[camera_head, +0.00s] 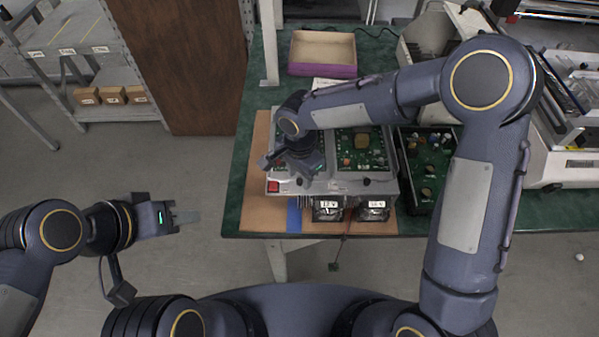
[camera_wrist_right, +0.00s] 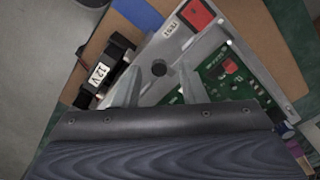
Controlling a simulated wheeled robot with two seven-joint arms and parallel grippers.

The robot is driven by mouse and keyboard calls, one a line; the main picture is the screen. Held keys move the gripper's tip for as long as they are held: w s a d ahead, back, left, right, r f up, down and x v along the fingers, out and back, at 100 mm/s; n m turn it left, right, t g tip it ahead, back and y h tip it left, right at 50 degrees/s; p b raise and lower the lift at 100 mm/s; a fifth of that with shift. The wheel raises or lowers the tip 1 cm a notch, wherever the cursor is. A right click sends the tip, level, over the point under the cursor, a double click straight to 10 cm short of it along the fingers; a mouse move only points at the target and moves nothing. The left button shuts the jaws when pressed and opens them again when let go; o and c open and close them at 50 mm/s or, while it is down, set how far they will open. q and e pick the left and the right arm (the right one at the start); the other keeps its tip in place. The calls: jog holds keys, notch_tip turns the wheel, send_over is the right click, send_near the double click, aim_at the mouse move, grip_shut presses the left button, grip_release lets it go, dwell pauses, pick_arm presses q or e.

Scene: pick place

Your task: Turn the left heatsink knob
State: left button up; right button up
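The grey device (camera_head: 345,187) with green circuit boards lies on a brown board on the table. A small dark round knob (camera_wrist_right: 158,68) sits on its grey panel in the right wrist view, near a red square button (camera_wrist_right: 196,15). My right gripper (camera_wrist_right: 159,75) is open, its two fingers on either side of the knob in the picture; I cannot tell if they touch it. In the head view the right gripper (camera_head: 301,172) hangs over the device's left part and hides this knob. Another dark knob (camera_head: 367,182) shows further right. My left gripper (camera_head: 186,217) is off the table, away from the device.
Two black fan units, labelled 12 V (camera_head: 328,212) and another (camera_head: 374,212), stick out at the device's front. A blue strip (camera_head: 294,215) lies beside them. A second black circuit unit (camera_head: 425,165) stands right. A purple-edged box (camera_head: 322,52) stands behind.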

jog(key=shift+f, duration=0.35)
